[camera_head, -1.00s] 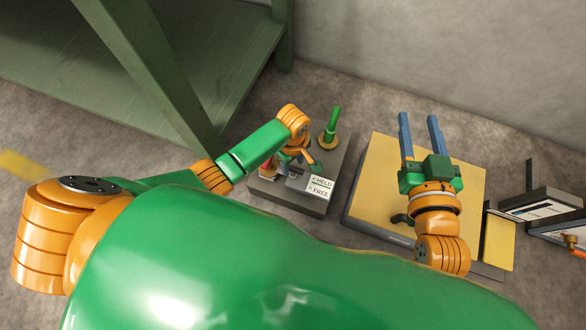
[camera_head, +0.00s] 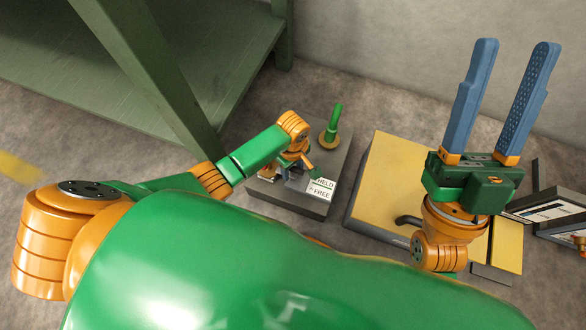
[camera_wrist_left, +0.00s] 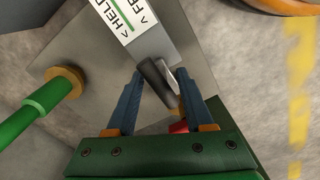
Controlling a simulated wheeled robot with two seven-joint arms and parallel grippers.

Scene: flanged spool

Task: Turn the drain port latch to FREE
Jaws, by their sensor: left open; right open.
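My left gripper (camera_head: 300,168) is over the block. In the left wrist view, its open blue fingers (camera_wrist_left: 158,88) are on either side of the lever; contact cannot be told. My right gripper (camera_head: 517,48) is open and empty, raised high at the right.
A green post (camera_head: 334,122) with an orange base rises from the back of the block. A yellow-topped box (camera_head: 385,175) with a dark pipe stands to the right. Panels (camera_head: 545,203) lie farther right. A green table (camera_head: 170,60) stands at the upper left.

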